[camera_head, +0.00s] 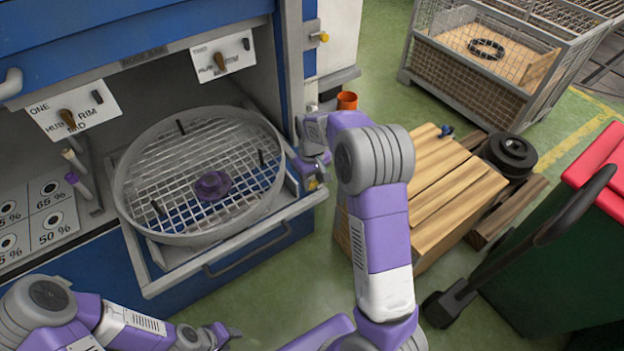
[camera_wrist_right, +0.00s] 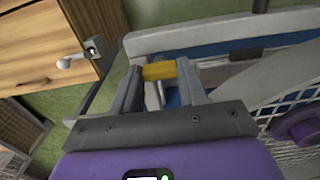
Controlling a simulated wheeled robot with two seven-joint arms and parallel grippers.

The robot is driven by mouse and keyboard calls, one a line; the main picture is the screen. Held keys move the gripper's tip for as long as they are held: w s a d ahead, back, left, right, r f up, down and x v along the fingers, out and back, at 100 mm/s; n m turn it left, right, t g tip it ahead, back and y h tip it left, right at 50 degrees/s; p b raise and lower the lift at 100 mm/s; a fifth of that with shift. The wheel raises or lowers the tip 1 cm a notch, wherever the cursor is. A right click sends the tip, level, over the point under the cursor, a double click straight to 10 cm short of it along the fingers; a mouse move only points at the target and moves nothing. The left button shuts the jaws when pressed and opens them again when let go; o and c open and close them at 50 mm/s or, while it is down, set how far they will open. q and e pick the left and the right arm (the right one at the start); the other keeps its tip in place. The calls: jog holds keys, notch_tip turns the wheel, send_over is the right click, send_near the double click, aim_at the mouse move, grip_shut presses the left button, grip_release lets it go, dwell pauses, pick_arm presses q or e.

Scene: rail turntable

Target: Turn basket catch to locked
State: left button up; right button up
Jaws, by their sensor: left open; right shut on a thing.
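The round mesh basket (camera_head: 165,170) with a purple hub (camera_head: 212,186) sits in the pulled-out tray of the blue cabinet. A yellow piece that looks like the basket catch (camera_head: 312,184) is at the tray's right edge. It also shows in the right wrist view (camera_wrist_right: 158,71), lying crosswise between the fingertips. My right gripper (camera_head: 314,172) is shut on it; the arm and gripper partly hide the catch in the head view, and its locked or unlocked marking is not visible. My left gripper (camera_head: 228,334) is open and empty, low in front of the tray.
Dial plates with brown levers (camera_head: 68,118) are on the cabinet. Another yellow knob (camera_head: 322,37) is on its side. A wooden crate (camera_head: 445,190), an orange cup (camera_head: 347,100), a wire cage (camera_head: 480,80) and a green bin (camera_head: 560,260) stand to the right. Green floor lies between.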

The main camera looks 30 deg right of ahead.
jog(key=m+p, duration=0.2)
jog(key=m, duration=0.1)
jog(key=shift+r, duration=0.15)
jog(key=m+p, duration=0.3)
jog(key=m, duration=0.2)
jog(key=shift+m, duration=0.4)
jog(key=m+p, duration=0.2)
jog(key=m, duration=0.2)
jog(key=shift+m+p, duration=0.3)
jog(key=shift+p, duration=0.1)
jog(key=shift+m+p, duration=1.1)
jog(key=shift+m, duration=1.1)
jog(key=o, duration=1.1)
jog(key=shift+c, duration=0.2)
